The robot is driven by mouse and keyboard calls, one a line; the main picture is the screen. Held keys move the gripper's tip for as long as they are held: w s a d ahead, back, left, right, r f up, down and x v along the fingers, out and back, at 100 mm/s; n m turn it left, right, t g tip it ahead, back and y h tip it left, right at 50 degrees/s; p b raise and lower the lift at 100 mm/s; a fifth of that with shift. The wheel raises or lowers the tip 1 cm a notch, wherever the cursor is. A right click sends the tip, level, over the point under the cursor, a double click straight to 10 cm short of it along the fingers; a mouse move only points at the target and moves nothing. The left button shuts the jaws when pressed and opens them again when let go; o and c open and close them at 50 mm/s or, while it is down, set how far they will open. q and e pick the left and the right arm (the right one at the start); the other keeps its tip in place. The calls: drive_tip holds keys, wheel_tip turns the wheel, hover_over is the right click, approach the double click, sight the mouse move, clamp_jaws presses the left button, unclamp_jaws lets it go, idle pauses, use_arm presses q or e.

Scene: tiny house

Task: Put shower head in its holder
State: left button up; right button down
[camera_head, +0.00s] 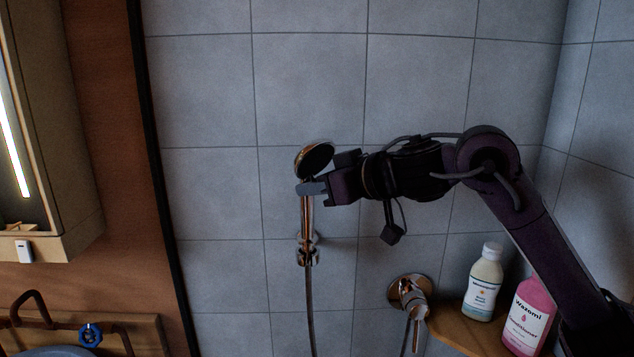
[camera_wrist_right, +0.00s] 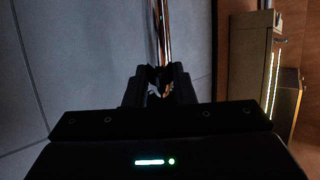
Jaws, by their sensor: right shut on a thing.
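The copper shower head (camera_head: 314,158) is in front of the grey tiled wall, its round dark face tilted toward the right. Its handle (camera_head: 306,215) hangs down, nearly upright, and its lower end meets the copper wall holder (camera_head: 307,249) in the picture. I cannot tell whether it is seated inside. My right gripper (camera_head: 312,189) comes in from the right and is shut on the upper handle, just below the head. In the right wrist view the gripper (camera_wrist_right: 159,83) closes around the copper handle (camera_wrist_right: 161,35). My left gripper is not in view.
A hose (camera_head: 310,310) hangs below the holder. A copper mixer valve (camera_head: 410,292) is on the wall at lower right. A white bottle (camera_head: 484,283) and a pink conditioner bottle (camera_head: 527,318) stand on a wooden corner shelf (camera_head: 452,330). A cabinet (camera_head: 75,195) is at left.

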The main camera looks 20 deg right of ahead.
drive_tip(key=shift+f+b, duration=0.6)
drive_tip(key=shift+f, duration=0.25)
drive_tip(key=c, duration=1.1)
unclamp_jaws()
drive_tip(key=shift+c, duration=0.2)
drive_tip(key=b+v, duration=0.2)
drive_tip(key=v, duration=0.6)
